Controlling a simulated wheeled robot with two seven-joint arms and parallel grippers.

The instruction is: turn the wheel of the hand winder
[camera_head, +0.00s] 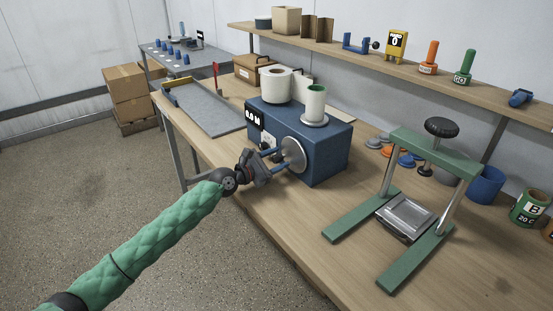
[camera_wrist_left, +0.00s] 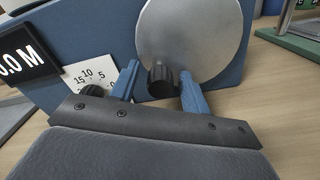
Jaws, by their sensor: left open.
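The hand winder is a blue box (camera_head: 325,150) on the wooden table, with a silver wheel (camera_head: 294,154) on its front face. In the left wrist view the wheel (camera_wrist_left: 195,35) carries a black knob (camera_wrist_left: 160,80) near its lower left edge. My left gripper (camera_head: 279,161) is open in front of the wheel. In the left wrist view its two blue fingers stand on either side of the knob, with the right finger nearer to it. I cannot tell whether either finger touches it. The right gripper is not in view.
A dial with a second black knob (camera_wrist_left: 92,91) and a 0.0 M display (camera_wrist_left: 22,58) sit left of the wheel. A white roll (camera_head: 275,85) and a green-cored roll (camera_head: 315,103) stand on the winder. A green press frame (camera_head: 437,155) stands to the right.

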